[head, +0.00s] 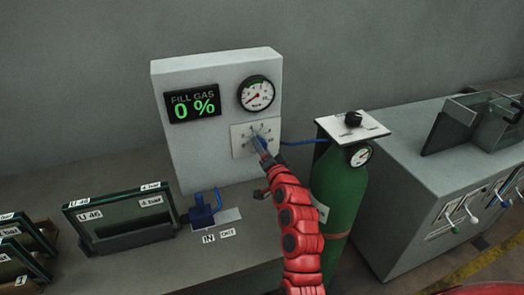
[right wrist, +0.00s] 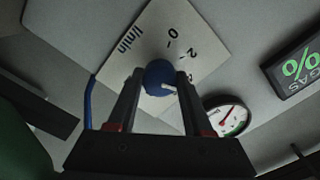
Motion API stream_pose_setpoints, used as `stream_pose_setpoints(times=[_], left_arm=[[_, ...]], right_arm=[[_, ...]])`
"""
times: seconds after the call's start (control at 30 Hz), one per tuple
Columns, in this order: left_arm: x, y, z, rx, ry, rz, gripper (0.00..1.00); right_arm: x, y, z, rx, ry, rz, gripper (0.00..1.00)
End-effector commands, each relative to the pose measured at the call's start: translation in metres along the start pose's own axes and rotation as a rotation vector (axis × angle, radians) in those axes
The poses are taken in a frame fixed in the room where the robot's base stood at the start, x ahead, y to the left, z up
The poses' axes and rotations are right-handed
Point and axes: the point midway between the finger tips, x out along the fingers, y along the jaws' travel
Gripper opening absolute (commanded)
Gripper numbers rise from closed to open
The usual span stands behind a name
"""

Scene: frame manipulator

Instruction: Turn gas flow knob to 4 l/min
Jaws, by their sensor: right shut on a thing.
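The blue gas flow knob (right wrist: 160,73) sits on a white dial plate (right wrist: 150,35) in the right wrist view. The plate carries a "0", a "2" and "l/min"; other marks are hidden. A white pointer mark on the knob points to the lower right. My right gripper (head: 263,147) reaches the dial plate on the grey panel (head: 205,145) and is shut on the knob, one finger on each side. In the head view the gripper mostly hides the knob. The green display (head: 194,103) reads "FILL GAS 0 %". My left gripper is not in view.
A round gauge (head: 257,94) sits above the dial plate. A green gas cylinder (head: 345,195) with a black knob (head: 353,119) on a white plate stands right of my right arm. A blue valve (head: 202,208) is below the panel, and a framed pane (head: 115,215) stands left.

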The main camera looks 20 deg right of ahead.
Motion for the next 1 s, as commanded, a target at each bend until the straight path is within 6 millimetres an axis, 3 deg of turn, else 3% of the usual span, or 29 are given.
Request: stream_pose_setpoints(times=[0.37, 0.4, 0.57, 1.0], left_arm=[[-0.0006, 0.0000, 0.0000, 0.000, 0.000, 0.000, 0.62], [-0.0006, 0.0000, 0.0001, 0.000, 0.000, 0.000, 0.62], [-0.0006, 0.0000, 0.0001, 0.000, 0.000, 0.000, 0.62], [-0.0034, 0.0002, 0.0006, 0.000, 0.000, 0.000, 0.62]], right_arm=[[0.0001, 0.0012, 0.0021, -0.004, -0.005, 0.003, 0.00], [0.0001, 0.0012, 0.0021, -0.004, -0.005, 0.003, 0.52], [0.0000, 0.0009, 0.0016, -0.004, -0.004, 0.002, 0.81], [-0.0087, 0.0004, 0.0007, -0.004, 0.000, -0.001, 0.81]])
